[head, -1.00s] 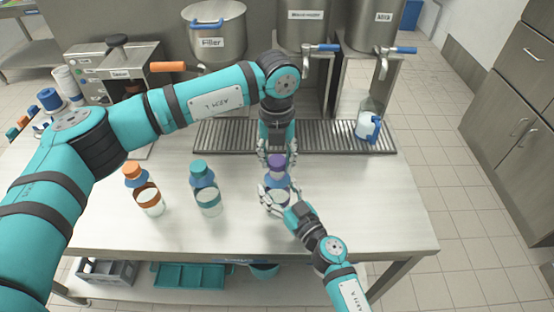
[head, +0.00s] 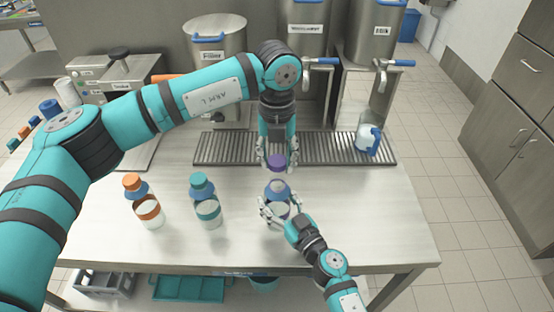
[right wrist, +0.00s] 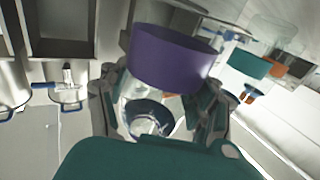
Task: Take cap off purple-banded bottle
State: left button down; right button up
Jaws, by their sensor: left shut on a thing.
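The purple cap (head: 277,162) is in my left gripper (head: 277,155), whose fingers are shut on it from above. The cap is just above the purple-banded bottle (head: 277,188), with a small gap between them. The clear bottle with its blue collar stands upright at the table's middle right. My right gripper (head: 278,208) is shut on the bottle, fingers on both sides. In the right wrist view, the bottle's purple band (right wrist: 172,58) and blue collar (right wrist: 148,112) show between the fingers of my right gripper (right wrist: 160,118). I cannot see the cap there.
An orange-capped bottle (head: 145,205) and a teal-capped bottle (head: 205,205) stand to the left. Behind are a drip grate (head: 225,148), steel dispensers (head: 372,40) and a blue-handled jug (head: 366,138). The table's right side is clear.

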jog(key=o, duration=0.5)
jog(key=shift+o, duration=0.2)
jog(key=shift+s, duration=0.1)
